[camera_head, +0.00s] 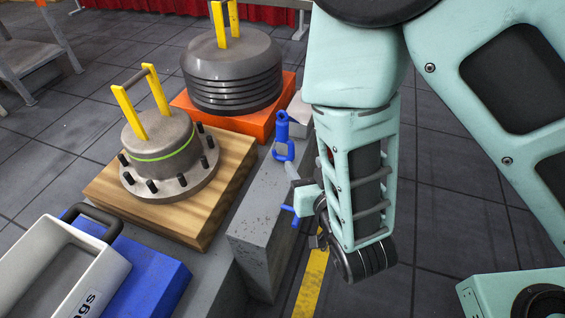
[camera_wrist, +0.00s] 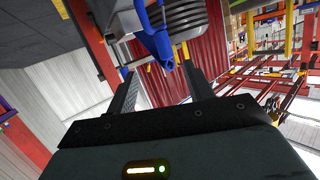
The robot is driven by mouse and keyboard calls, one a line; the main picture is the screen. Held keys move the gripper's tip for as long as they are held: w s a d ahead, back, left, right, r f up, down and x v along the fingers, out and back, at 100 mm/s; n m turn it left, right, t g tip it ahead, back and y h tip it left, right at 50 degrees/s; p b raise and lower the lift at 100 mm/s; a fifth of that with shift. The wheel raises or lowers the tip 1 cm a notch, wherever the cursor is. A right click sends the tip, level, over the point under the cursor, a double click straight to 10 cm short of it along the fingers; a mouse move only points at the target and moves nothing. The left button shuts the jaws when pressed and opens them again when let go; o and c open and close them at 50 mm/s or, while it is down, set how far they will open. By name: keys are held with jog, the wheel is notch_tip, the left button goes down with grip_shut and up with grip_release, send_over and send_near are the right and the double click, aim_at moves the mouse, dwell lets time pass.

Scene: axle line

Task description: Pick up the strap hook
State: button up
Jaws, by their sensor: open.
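The strap hook (camera_head: 283,140) is a blue piece with an upright top and a curved lower part, by the grey block's upper right end. It also shows in the wrist view (camera_wrist: 154,38), large at the top centre, beyond and between the finger tips. My gripper (camera_head: 292,187) is beside the block, just below the hook in the head view, and partly hidden by my arm. In the wrist view my gripper (camera_wrist: 157,70) has its two dark fingers wide apart with nothing clamped between them. I cannot tell whether a finger touches the hook.
The grey block (camera_head: 262,215) stands close to my gripper. To its left are a flanged metal part (camera_head: 165,165) on a wooden board (camera_head: 222,192) and a dark ribbed cylinder (camera_head: 232,72) on an orange base (camera_head: 270,120). A white bin (camera_head: 48,262) and blue box (camera_head: 160,285) are nearer.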

jog(key=s+f+n+t+b, duration=0.1)
jog(key=f+t, duration=0.1)
jog(key=y+b, duration=0.1)
jog(key=b, duration=1)
send_near(284, 127)
jog(key=shift+t, duration=0.3)
jog(key=x, duration=0.2)
jog(key=f+x, duration=0.1)
jog(key=x, duration=0.2)
jog(key=shift+w+p, duration=0.1)
jog(key=shift+p, duration=0.3)
jog(key=shift+n, duration=0.3)
jog(key=shift+x, duration=3.15)
grip_shut()
jog(key=shift+r, duration=0.2)
